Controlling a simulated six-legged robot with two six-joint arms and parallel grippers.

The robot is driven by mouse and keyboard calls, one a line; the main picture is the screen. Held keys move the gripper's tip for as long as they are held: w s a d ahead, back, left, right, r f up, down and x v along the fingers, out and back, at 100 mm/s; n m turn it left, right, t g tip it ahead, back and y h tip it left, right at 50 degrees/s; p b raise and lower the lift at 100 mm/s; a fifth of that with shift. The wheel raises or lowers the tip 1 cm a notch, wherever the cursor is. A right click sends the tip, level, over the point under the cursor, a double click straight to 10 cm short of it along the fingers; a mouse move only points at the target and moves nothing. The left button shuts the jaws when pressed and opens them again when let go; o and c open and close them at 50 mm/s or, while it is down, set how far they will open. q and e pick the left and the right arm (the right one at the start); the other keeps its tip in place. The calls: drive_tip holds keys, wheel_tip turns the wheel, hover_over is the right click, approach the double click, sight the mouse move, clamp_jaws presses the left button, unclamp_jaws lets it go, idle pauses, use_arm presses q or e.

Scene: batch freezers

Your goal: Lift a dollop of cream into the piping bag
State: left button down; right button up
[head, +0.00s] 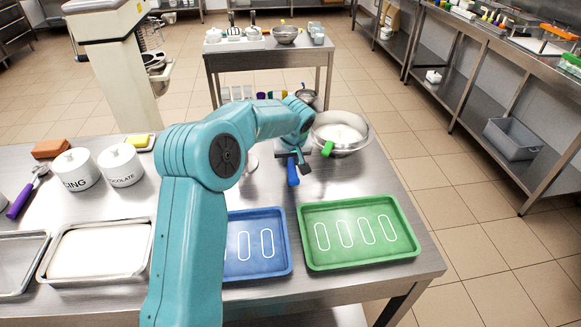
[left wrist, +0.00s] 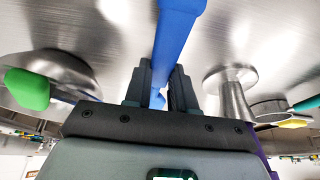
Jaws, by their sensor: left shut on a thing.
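My left gripper (head: 296,157) is shut on a blue handle (head: 293,174) over the table, just left of the steel bowl. In the left wrist view the blue handle (left wrist: 178,35) runs between the jaws (left wrist: 160,92); the tool's working end is hidden. The steel bowl (head: 361,140) holds white cream (head: 339,133). A green-handled tool (head: 328,149) rests at the bowl's near rim. I cannot make out a piping bag; my arm covers part of the table. My right gripper is not in view.
A green tray (head: 309,257) and a blue tray (head: 284,262), both with white outlines, lie in front. Two white pots (head: 120,166) and a white-filled tray (head: 148,237) stand left. A flared metal stand (left wrist: 234,95) shows in the left wrist view.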

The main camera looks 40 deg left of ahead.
sight(291, 161)
use_arm(q)
wheel_tip(291, 161, up, 16)
drive_tip(key=p, duration=0.1)
drive_tip(key=shift+r, duration=0.2)
idle(0.5)
